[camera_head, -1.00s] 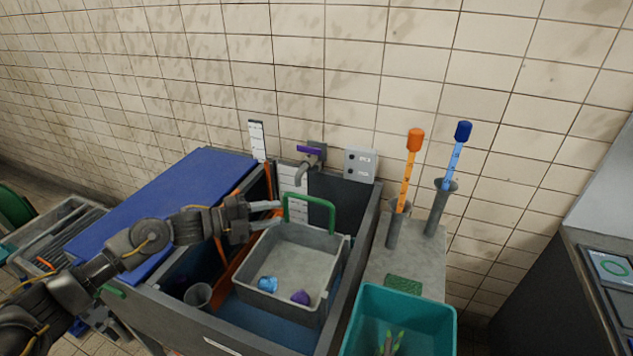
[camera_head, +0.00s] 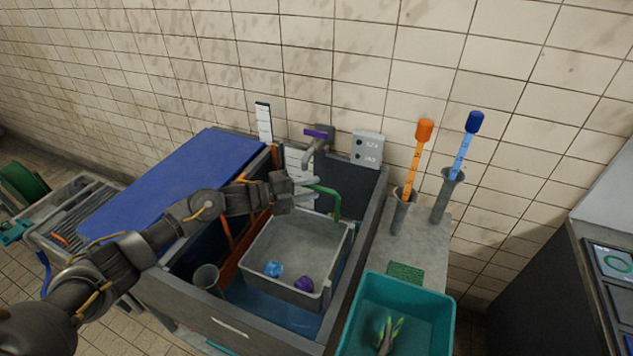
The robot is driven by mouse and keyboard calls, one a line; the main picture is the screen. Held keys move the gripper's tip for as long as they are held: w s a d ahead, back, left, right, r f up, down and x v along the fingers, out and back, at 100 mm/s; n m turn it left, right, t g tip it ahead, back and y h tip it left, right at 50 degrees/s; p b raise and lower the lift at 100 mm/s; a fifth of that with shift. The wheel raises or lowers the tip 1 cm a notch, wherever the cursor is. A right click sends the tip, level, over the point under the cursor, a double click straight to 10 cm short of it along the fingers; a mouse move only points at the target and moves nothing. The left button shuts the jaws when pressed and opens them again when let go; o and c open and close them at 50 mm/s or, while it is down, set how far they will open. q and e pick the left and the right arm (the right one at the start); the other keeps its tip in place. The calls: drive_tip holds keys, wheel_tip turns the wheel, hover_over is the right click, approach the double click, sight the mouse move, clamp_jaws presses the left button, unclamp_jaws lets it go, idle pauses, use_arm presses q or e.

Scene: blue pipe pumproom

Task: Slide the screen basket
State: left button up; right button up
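The grey screen basket (camera_head: 333,263) sits in the upper part of a dark tank (camera_head: 365,235), above blue water. It holds a light blue lump (camera_head: 273,268) and a purple lump (camera_head: 304,284). A green handle (camera_head: 337,205) stands at its far side. My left gripper (camera_head: 308,189) is at the handle's left end, its two pale fingers apart and overlapping the handle in the picture. They hide the handle's left post; I cannot tell whether they touch it.
A purple-handled tap (camera_head: 319,134) and a grey switch box (camera_head: 367,149) are behind the tank. A blue cover (camera_head: 180,180) lies at left. Orange (camera_head: 415,150) and blue (camera_head: 463,150) tools stand in holders at right. A teal bin (camera_head: 440,300) is at front right.

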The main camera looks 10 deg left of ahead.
use_arm(q)
drive_tip(key=shift+x, duration=1.2)
clamp_jaws()
